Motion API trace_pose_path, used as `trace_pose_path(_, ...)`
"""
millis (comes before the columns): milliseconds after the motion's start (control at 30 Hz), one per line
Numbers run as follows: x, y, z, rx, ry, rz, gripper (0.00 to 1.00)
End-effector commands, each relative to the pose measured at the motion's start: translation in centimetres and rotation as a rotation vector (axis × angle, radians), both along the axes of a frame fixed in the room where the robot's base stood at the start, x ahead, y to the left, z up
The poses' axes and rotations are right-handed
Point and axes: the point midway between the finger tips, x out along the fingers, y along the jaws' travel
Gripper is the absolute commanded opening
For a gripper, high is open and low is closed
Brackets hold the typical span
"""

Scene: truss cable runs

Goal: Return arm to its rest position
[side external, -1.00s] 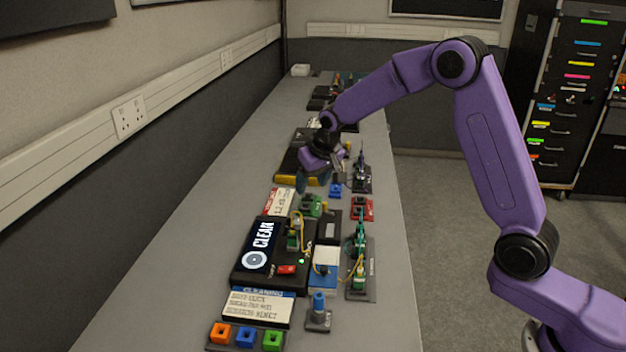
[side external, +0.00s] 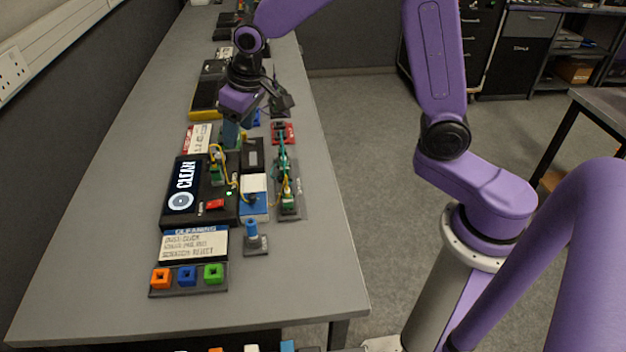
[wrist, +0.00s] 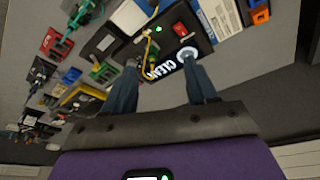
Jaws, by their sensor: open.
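My gripper (side external: 230,132) is over the bench in the side external view, pointing down near the far end of the black CLEAN box (side external: 172,216). Its fingers hide part of what lies behind them, so its exact height cannot be told. In the wrist view, my gripper (wrist: 160,78) has its two fingers wide apart with nothing held between them. The CLEAN box also shows in the wrist view (wrist: 203,40), beyond the fingertips, with its red switch and a yellow cable.
The grey bench (side external: 90,240) is clear along its left side and near corner. A block holder (side external: 187,278) with orange, blue and green blocks stands in front. A green cable fixture (side external: 286,185) and a blue-topped post (side external: 252,235) stand right of the box.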

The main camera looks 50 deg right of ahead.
Motion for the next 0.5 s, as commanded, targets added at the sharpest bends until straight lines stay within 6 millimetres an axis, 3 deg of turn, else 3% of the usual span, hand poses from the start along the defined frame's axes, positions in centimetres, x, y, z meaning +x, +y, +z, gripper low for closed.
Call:
trace_pose_path(267,-8.7,0.6,1.0,-0.029,0.060,0.218,0.57)
trace_pose_path(500,-16.5,-0.5,1.3,-0.061,0.112,0.408,0.57)
